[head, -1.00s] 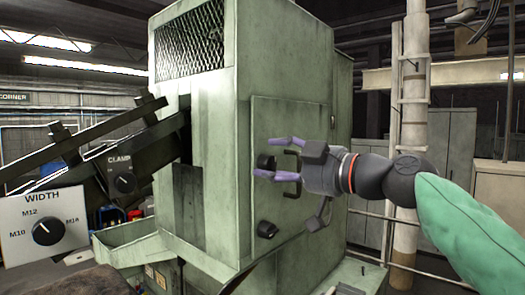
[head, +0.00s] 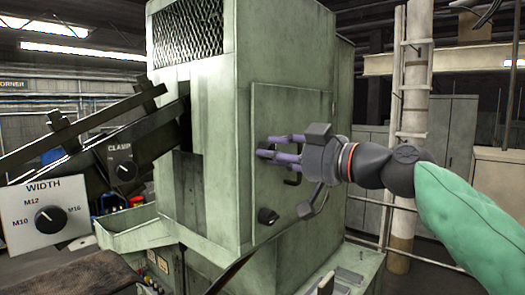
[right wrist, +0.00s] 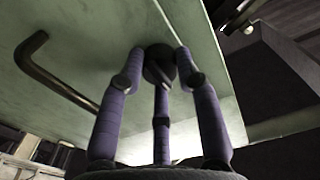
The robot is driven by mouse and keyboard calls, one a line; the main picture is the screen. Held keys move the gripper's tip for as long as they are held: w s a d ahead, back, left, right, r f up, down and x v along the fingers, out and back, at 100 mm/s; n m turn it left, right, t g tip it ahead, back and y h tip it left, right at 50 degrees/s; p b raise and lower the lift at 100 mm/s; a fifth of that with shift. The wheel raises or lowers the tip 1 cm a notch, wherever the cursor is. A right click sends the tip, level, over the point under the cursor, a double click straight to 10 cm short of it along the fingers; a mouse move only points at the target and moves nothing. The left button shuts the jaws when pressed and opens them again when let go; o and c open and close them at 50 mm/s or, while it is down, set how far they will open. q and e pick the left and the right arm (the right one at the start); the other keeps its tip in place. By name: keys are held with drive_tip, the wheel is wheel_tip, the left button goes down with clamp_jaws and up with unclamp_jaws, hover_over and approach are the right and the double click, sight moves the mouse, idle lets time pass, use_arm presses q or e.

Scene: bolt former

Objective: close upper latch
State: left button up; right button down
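The upper latch is a round dark knob (right wrist: 158,64) on the pale green panel door (head: 312,110); in the head view my fingers cover it. My right gripper (head: 266,147) is at the latch, its purple fingers drawn in around the knob. In the right wrist view the fingertips (right wrist: 160,62) sit at either side of the knob, with the third finger below it, and seem to touch it. The lower latch (head: 267,216) is a dark knob further down the door's left edge. My left gripper is not in view.
A dark bent door handle (head: 292,180) is close below my right fingers; it also shows in the right wrist view (right wrist: 50,75). Left of the machine are a sloping chute (head: 85,135), a clamp dial (head: 124,170) and a width dial (head: 48,219).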

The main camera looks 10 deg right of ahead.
drive_tip(key=n+b, duration=0.4)
drive_tip(key=n, duration=0.1)
drive_tip(key=shift+n, duration=0.3)
drive_tip(key=n+b, duration=0.2)
drive_tip(key=n, duration=0.3)
drive_tip(key=shift+b, duration=0.4)
drive_tip(key=c, duration=0.7)
unclamp_jaws()
drive_tip(key=shift+w, duration=0.1)
